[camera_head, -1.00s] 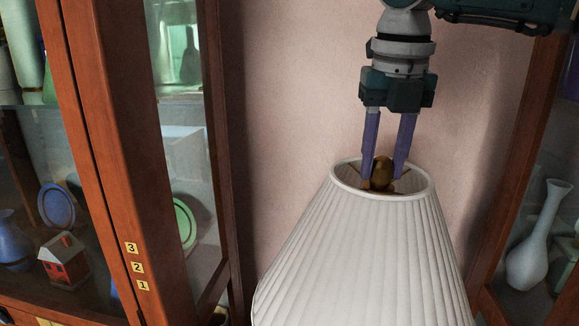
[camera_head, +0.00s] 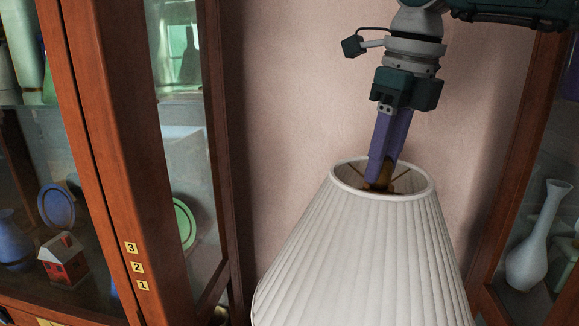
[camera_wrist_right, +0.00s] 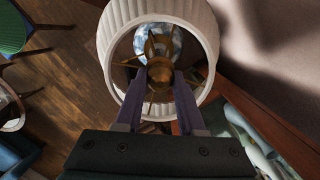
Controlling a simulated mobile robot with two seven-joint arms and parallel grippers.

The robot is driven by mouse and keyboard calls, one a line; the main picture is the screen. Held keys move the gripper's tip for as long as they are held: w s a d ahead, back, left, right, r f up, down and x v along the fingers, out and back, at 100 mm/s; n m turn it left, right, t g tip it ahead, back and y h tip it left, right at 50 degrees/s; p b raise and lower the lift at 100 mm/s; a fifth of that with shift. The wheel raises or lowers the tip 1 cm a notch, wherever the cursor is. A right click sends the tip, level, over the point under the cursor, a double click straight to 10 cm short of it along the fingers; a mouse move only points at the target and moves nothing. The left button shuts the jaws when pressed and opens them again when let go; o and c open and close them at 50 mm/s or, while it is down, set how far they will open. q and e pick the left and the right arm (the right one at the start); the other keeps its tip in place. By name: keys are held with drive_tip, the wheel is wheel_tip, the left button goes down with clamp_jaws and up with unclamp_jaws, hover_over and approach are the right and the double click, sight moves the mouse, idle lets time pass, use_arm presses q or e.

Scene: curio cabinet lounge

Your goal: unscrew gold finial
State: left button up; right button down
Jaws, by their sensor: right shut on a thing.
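The gold finial (camera_wrist_right: 160,73) sits at the centre of the lamp's top opening, above the thin spokes of the shade's frame. In the head view only a sliver of the finial (camera_head: 386,176) shows, mostly hidden behind my fingers. The white pleated lampshade (camera_head: 352,255) stands upright around it; its rim also shows in the right wrist view (camera_wrist_right: 113,55). My right gripper (camera_head: 378,182) reaches down into the shade's top opening from above, its purple fingers shut on the finial. My left gripper is in neither view.
A wood-framed glass cabinet (camera_head: 100,170) stands left of the lamp, holding a blue plate (camera_head: 57,207), a small red house (camera_head: 64,259) and a green plate (camera_head: 185,222). Another cabinet at right holds a white vase (camera_head: 538,240). Bare wall lies behind the lamp.

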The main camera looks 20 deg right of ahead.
drive_tip(key=n, duration=0.3)
drive_tip(key=n+y, duration=0.1)
drive_tip(key=n, duration=0.3)
drive_tip(key=shift+w+n+g, duration=0.1)
drive_tip(key=shift+n+g, duration=0.3)
drive_tip(key=n+g, duration=0.1)
drive_tip(key=n, duration=0.5)
drive_tip(key=shift+d+b, duration=0.1)
drive_tip(key=shift+b, duration=0.3)
drive_tip(key=c, duration=0.6)
unclamp_jaws()
drive_tip(key=shift+r, duration=0.1)
drive_tip(key=shift+p, duration=0.3)
